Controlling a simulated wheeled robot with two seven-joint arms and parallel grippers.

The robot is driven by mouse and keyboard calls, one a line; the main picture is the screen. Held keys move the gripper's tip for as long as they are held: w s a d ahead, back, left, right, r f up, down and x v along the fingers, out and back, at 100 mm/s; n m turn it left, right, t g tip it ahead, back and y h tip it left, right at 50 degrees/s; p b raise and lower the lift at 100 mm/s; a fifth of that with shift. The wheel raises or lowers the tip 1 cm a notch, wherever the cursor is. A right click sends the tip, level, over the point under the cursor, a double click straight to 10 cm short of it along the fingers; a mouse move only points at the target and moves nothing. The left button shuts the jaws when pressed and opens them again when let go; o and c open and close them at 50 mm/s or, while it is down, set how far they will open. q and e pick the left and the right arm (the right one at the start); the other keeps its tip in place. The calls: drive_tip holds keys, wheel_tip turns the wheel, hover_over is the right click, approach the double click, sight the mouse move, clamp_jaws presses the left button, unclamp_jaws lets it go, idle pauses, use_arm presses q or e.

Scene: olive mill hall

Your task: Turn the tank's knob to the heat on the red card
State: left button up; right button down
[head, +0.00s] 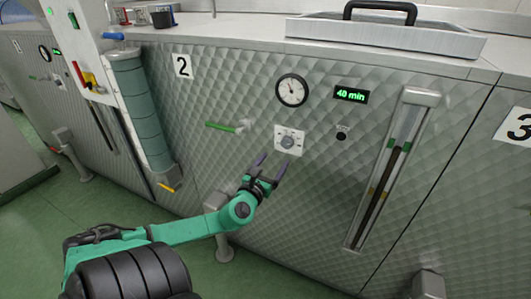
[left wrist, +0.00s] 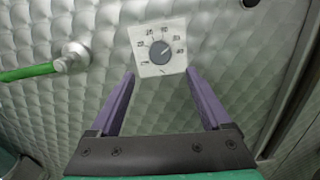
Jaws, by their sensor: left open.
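The tank's knob (head: 288,142) is a round grey dial on a square white plate (head: 279,148), on the quilted metal front of the tank marked 2. In the left wrist view the knob (left wrist: 162,53) sits in a ring of printed numbers on its plate (left wrist: 150,71); its setting is too small to read surely. My left gripper (head: 272,162) is open and empty, just below and left of the knob, fingers pointing at it. In the left wrist view the purple fingers (left wrist: 160,75) stand either side, apart from the knob. I cannot make out a red card. My right gripper is not in view.
A round gauge (head: 292,90) and a green "40 min" display (head: 351,95) are above the knob. A green-handled tap (head: 222,127) sticks out to its left. A sight tube (head: 385,170) is at right. A handled lid (head: 385,32) tops the tank.

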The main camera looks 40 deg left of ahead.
use_arm(q)
drive_tip(key=v, duration=0.5)
drive_tip(key=shift+s+d, duration=0.15)
drive_tip(key=shift+s, duration=0.25)
drive_tip(key=s+a+f+n+g+y, duration=0.1)
drive_tip(key=s+a+f+n+g, duration=0.15)
drive_tip(key=f, duration=0.35)
drive_tip(key=s+a+f+n+g, duration=0.2)
drive_tip(key=a+f+n, duration=0.2)
drive_tip(key=f, duration=0.3)
drive_tip(key=s+a+f+n+g+y, duration=0.1)
drive_tip(key=s+a+f+n+g, duration=0.1)
drive_tip(key=a+f+n+g, duration=0.3)
drive_tip(key=s+d+f+n+g+h, duration=0.15)
drive_tip(key=s+f+n, duration=0.5)
drive_tip(key=f, duration=0.85)
drive_tip(key=s+d+f+n+g+h, duration=0.2)
drive_tip(key=s+d+f+n, duration=0.4)
drive_tip(key=s+d+f, duration=0.3)
drive_tip(key=s+d+f+n+g+h, duration=0.3)
drive_tip(key=s+d+f+n, duration=0.3)
drive_tip(key=s+d+f, duration=0.4)
drive_tip(key=d+h, duration=0.1)
drive_tip(key=d, duration=0.3)
drive_tip(key=shift+f, duration=0.4)
